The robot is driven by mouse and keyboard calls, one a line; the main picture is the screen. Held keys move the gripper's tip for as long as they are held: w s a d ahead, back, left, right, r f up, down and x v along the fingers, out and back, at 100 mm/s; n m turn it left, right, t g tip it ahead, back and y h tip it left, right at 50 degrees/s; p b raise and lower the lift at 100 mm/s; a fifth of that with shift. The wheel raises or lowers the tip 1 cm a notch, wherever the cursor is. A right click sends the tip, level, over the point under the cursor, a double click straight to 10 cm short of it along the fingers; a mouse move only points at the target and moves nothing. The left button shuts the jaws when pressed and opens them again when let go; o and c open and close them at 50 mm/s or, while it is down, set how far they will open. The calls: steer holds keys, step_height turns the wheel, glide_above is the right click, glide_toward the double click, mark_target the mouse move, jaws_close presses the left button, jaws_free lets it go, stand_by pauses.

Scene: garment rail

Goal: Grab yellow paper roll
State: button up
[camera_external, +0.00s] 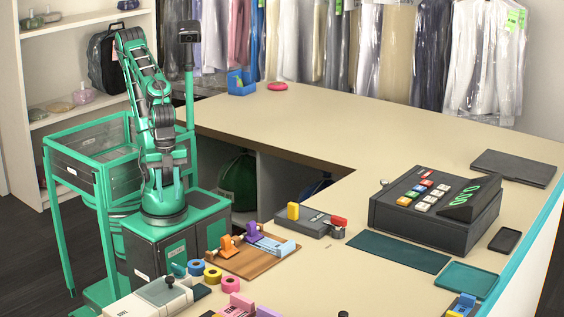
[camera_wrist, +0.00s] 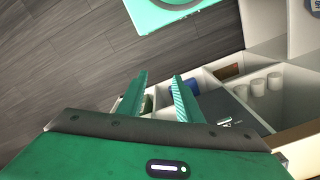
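The yellow paper roll (camera_external: 213,275) lies on the counter near its front edge, between a blue roll (camera_external: 196,267) and a pink roll (camera_external: 231,284). It does not show in the wrist view. My gripper (camera_wrist: 158,78) is open and empty, with a clear gap between its two green fingers. It points toward the floor and some shelving. In the external view my arm is folded upright on its base, behind and left of the rolls, and the gripper fingers cannot be made out clearly there.
A wooden board (camera_external: 250,260) with orange and purple dispensers sits right of the rolls. A grey-white machine (camera_external: 160,295) stands left of them. A cash register (camera_external: 435,208) is at the right. The counter's far stretch is mostly clear. A green-framed cart (camera_external: 88,150) stands at left.

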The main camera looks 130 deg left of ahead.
steer(key=shift+o, duration=1)
steer(key=n+t+y, duration=0.2)
steer(key=n+t, duration=0.7)
steer(key=t, duration=0.4)
glide_toward(210, 271)
steer(key=x, duration=0.9)
steer(key=shift+w, duration=0.15)
steer(key=c, duration=0.7)
